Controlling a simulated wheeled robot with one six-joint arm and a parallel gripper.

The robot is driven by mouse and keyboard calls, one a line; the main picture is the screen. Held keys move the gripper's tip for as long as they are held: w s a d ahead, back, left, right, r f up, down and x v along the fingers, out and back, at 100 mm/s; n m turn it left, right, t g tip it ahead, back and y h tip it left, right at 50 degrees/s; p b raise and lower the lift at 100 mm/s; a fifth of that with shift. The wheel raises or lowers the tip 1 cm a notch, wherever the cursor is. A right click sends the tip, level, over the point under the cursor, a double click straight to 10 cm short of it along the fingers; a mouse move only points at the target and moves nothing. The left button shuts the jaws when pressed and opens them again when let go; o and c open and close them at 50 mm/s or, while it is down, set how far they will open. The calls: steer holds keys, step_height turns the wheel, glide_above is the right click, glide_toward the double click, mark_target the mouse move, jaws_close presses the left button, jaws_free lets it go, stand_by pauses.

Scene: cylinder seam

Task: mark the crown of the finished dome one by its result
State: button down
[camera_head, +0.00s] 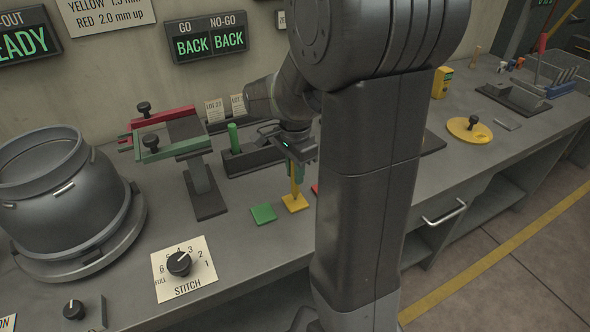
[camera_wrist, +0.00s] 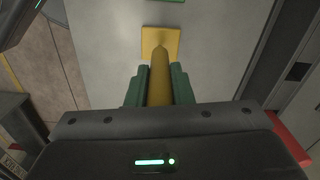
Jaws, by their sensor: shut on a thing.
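My gripper (camera_head: 294,164) is shut on a yellow marker stick (camera_head: 294,183), which points down. In the wrist view, the stick (camera_wrist: 159,82) sits between the two green fingers of my gripper (camera_wrist: 159,88). Its tip is over a yellow square pad (camera_head: 299,204) on the bench; I cannot tell whether it touches. The pad also shows in the wrist view (camera_wrist: 174,37). A green pad (camera_head: 263,213) lies to its left, and a red pad (camera_head: 315,188) is mostly hidden behind my arm. No dome is plainly seen.
A large grey round vessel (camera_head: 45,180) stands at left. A stand with red and green arms (camera_head: 168,131), a rack with a green stick (camera_head: 233,138) and a stitch dial (camera_head: 179,263) are on the bench (camera_head: 230,240). A yellow disc (camera_head: 470,131) lies at right. My arm hides the middle.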

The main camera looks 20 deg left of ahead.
steer(key=shift+f, duration=0.45)
stand_by(1.1)
steer(key=shift+r, duration=0.15)
step_height(320, 180, up, 7)
steer(key=p, duration=0.6)
stand_by(0.8)
